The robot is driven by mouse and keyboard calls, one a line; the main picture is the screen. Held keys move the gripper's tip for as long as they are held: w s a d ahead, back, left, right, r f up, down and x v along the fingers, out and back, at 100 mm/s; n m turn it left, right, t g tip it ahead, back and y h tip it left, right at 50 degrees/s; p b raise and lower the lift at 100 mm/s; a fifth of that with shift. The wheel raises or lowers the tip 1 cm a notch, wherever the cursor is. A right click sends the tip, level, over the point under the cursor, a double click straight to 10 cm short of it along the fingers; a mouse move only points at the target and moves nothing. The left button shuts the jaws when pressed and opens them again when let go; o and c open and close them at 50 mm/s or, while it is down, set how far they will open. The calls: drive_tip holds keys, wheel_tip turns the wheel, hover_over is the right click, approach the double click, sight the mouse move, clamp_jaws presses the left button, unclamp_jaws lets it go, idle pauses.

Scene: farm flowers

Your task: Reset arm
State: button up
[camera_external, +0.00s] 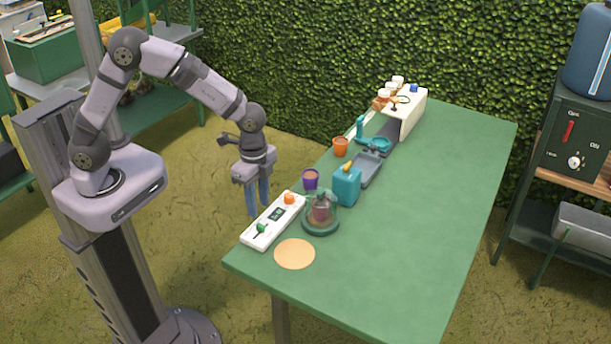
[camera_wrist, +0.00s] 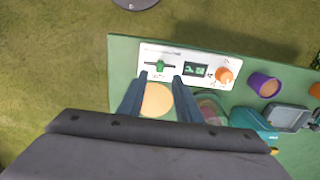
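My gripper (camera_external: 258,200) hangs pointing down beside the left edge of the green table (camera_external: 430,215), close to a white control panel (camera_external: 272,221). In the wrist view its two blue-grey fingers (camera_wrist: 158,100) stand apart with a gap between them, and nothing is held. The panel also shows in the wrist view (camera_wrist: 205,57), with a green lever, a small dark screen and an orange knob. The arm is bent, reaching from its base on the left toward the table.
On the table are an orange disc (camera_external: 294,254), a glass dome on a dark base (camera_external: 320,226), a teal container (camera_external: 346,187), a purple pot (camera_external: 311,180), an orange pot (camera_external: 341,147), a grey tray (camera_external: 367,169) and a white rack (camera_external: 410,112). The table's right side is clear.

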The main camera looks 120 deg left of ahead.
drive_tip(key=shift+w+n, duration=0.1)
drive_tip(key=shift+n, duration=0.7)
drive_tip(key=shift+f+n, duration=0.15)
drive_tip(key=shift+n, duration=0.35)
drive_tip(key=s+d+f+n+g+h, duration=0.1)
drive_tip(key=s+d+f+n+g, duration=0.15)
drive_tip(key=s+d, duration=0.9)
drive_tip(key=d+r+m+t+y, duration=0.1)
drive_tip(key=d+r+m, duration=0.4)
drive_tip(key=d, duration=0.6)
drive_tip(key=shift+s+d+r+t, duration=0.15)
drive_tip(key=shift+s+d+t, duration=0.1)
drive_tip(key=shift+t, duration=0.5)
drive_tip(key=shift+a, duration=0.1)
